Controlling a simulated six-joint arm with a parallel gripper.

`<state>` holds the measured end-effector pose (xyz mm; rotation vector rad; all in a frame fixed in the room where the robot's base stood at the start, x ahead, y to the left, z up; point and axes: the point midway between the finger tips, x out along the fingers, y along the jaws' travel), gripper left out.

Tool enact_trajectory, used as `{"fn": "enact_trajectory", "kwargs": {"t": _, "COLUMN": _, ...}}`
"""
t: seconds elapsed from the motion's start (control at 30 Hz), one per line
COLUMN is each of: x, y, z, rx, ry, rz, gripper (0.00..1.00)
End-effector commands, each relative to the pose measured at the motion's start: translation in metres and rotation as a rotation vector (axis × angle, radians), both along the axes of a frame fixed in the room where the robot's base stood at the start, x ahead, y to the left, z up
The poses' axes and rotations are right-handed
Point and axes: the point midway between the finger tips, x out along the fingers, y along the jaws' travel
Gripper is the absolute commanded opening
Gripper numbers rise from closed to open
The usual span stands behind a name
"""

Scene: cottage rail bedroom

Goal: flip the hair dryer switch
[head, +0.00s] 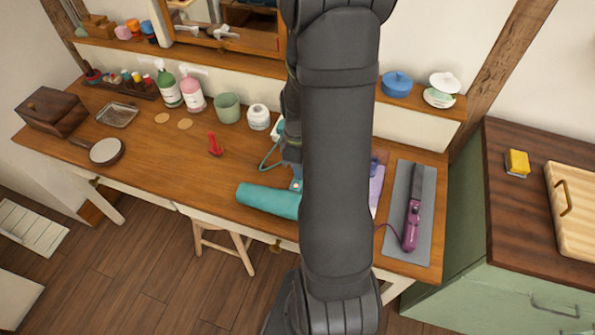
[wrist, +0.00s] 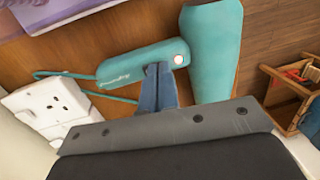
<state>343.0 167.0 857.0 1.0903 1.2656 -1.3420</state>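The teal hair dryer (head: 265,200) lies on the wooden table, partly hidden by my arm in the head view. In the wrist view its barrel (wrist: 212,50) is at upper right and its handle (wrist: 125,66) reaches left. A small pale round spot (wrist: 178,60) sits on the handle near the barrel; I cannot tell whether it is the switch. My gripper (wrist: 157,67) has its fingers together, with the tips over the handle, just left of that spot. Nothing shows between the fingers. I cannot tell whether they touch the handle.
A white socket plate (wrist: 47,103) is at left in the wrist view, near the teal cord (wrist: 75,77). A purple straightener (head: 413,207) lies on a grey mat (head: 425,240). A red clip (head: 215,145), bottles and jars stand farther back. The table's left front is mostly clear.

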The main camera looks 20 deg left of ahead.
Motion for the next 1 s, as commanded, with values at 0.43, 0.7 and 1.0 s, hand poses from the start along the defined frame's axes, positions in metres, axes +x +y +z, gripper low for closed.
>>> {"fn": "enact_trajectory", "kwargs": {"t": 0.43, "x": 0.003, "y": 0.001, "z": 0.010, "rx": 0.001, "ry": -0.002, "rz": 0.000, "gripper": 0.00}}
{"fn": "enact_trajectory", "kwargs": {"t": 0.7, "x": 0.014, "y": 0.004, "z": 0.065, "rx": 0.003, "ry": -0.006, "rz": 0.000, "gripper": 0.00}}
{"fn": "enact_trajectory", "kwargs": {"t": 1.0, "x": 0.024, "y": 0.008, "z": 0.122, "rx": 0.001, "ry": -0.003, "rz": 0.000, "gripper": 0.00}}
